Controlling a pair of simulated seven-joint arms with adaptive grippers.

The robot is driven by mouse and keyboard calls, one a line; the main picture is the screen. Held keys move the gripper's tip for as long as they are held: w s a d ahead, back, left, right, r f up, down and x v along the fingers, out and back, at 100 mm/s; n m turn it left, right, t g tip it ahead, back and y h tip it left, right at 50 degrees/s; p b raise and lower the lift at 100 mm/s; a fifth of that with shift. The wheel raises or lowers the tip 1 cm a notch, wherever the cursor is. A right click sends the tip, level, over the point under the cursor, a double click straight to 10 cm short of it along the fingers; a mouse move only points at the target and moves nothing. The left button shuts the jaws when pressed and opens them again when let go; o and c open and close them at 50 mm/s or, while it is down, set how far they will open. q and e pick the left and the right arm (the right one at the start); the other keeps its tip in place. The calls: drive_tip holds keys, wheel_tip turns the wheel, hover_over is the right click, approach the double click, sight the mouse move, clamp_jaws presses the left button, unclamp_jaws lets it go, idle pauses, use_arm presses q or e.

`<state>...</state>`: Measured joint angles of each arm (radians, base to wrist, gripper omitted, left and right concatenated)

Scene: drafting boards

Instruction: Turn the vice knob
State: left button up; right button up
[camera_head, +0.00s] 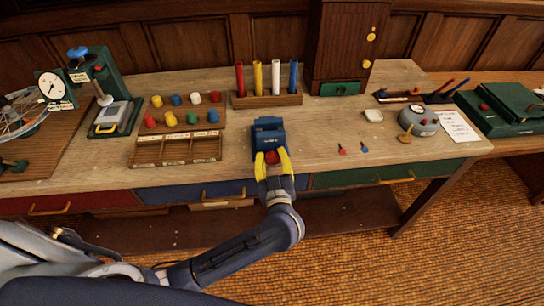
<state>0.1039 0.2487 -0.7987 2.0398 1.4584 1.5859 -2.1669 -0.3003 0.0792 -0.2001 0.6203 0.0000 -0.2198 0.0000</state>
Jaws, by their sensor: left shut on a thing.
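The blue vice (268,133) stands near the front edge of the wooden workbench (320,134). Its red knob (271,157) faces the front of the bench. My left gripper (272,163) has yellow fingers, one on each side of the knob, and is shut on it. The fingers partly hide the knob, so its turn angle cannot be told. My left arm reaches up to it from the lower left. My right gripper is not in view.
Left of the vice are a compartment tray (177,150) and a board of coloured knobs (184,112). A rack of coloured rods (267,99) stands behind. A grey round device (419,121) sits at the right. The bench between it and the vice is mostly clear.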

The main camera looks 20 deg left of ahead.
use_arm(q)
drive_tip(key=shift+r, duration=0.1)
drive_tip(key=shift+a+r+n, duration=0.1)
drive_tip(key=shift+a+n, duration=0.05)
drive_tip(key=shift+n, duration=1.95)
drive_tip(key=o, duration=1.2)
drive_tip(key=shift+m, duration=0.3)
